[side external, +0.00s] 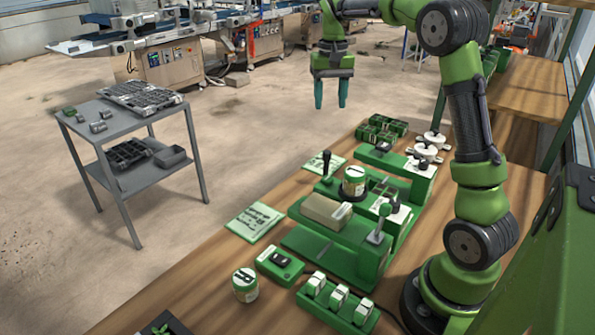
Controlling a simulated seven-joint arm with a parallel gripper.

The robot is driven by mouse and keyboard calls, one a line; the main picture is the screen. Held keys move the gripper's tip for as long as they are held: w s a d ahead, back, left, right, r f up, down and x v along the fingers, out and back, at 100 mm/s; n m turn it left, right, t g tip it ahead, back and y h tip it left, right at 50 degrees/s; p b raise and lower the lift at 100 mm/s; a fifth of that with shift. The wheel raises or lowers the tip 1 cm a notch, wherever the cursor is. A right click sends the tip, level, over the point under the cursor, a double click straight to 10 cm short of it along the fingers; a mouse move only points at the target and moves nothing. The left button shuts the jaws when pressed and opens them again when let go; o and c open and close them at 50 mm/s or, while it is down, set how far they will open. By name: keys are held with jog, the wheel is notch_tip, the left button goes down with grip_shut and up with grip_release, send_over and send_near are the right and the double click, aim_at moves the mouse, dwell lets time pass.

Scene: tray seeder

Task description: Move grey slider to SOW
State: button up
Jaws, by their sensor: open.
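My gripper (331,95) hangs open and empty, its two teal fingers pointing down, above the far end of the bench and well clear of the green machine (354,262). A grey upright handle (378,235) stands at the machine's near right end; it looks like the grey slider, but I cannot be sure. A dark-topped knob (383,148) sits on the machine's far block. No SOW marking is readable at this size, so its place cannot be told.
A black lever (326,166), a labelled jar (354,181) and a beige block (325,211) stand on the machine. White switches (338,298), a green control box (279,264) and another jar (245,285) are in front. Green trays (381,130) lie behind. Space around the gripper is free.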

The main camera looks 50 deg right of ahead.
aim_at(327, 151)
notch_tip(327, 151, down, 15)
jog(key=shift+r, duration=0.15)
jog(key=shift+c, duration=0.5)
grip_shut()
